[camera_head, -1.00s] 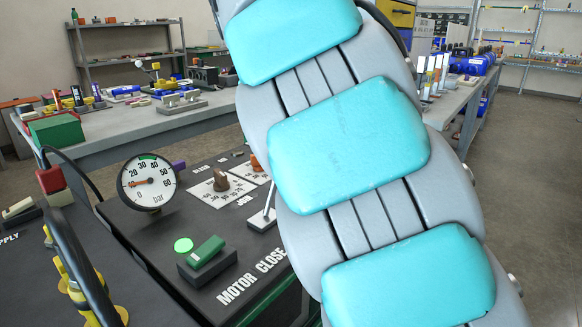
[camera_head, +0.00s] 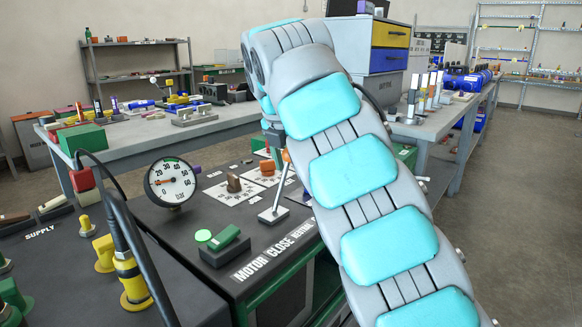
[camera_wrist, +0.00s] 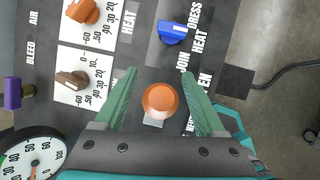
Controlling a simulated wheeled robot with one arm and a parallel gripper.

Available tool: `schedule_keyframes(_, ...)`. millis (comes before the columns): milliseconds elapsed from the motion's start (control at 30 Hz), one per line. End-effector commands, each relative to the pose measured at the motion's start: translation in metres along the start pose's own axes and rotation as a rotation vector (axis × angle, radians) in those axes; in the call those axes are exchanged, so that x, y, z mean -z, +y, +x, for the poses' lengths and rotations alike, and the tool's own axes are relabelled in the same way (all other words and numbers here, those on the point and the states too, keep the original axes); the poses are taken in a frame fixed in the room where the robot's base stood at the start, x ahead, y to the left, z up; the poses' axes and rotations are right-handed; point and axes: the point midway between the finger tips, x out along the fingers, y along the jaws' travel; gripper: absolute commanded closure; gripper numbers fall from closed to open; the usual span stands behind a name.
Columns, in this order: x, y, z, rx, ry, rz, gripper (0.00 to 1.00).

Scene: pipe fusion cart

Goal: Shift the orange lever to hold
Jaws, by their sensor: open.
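The orange lever's round knob (camera_wrist: 160,100) lies between my gripper's (camera_wrist: 162,82) two green fingers in the wrist view. The fingers are open, with a gap visible on both sides of the knob. In the head view the lever's orange tip (camera_head: 286,156) tops a thin metal shaft that leans up and to the right from a pale base plate (camera_head: 273,215). My arm hides the gripper there and part of the panel lettering. No "hold" label can be read in either view.
A blue knob (camera_wrist: 172,33), an orange dial knob (camera_wrist: 82,11), a brown dial knob (camera_wrist: 72,79) and a purple handle (camera_wrist: 13,93) stand around the lever. The pressure gauge (camera_head: 171,182) and green switch (camera_head: 225,237) are to its left in the head view.

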Motion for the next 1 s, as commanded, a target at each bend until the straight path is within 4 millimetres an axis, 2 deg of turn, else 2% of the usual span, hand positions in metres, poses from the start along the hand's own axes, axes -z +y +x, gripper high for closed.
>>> schedule_keyframes(267, -0.0006, 0.0001, 0.0004, 0.000, -0.001, 0.000, 0.28)
schedule_keyframes(900, -0.0006, 0.0002, 0.0001, -0.001, -0.001, 0.000, 1.00)
schedule_keyframes(1000, -0.0006, 0.0002, 0.0000, -0.001, -0.001, 0.000, 1.00)
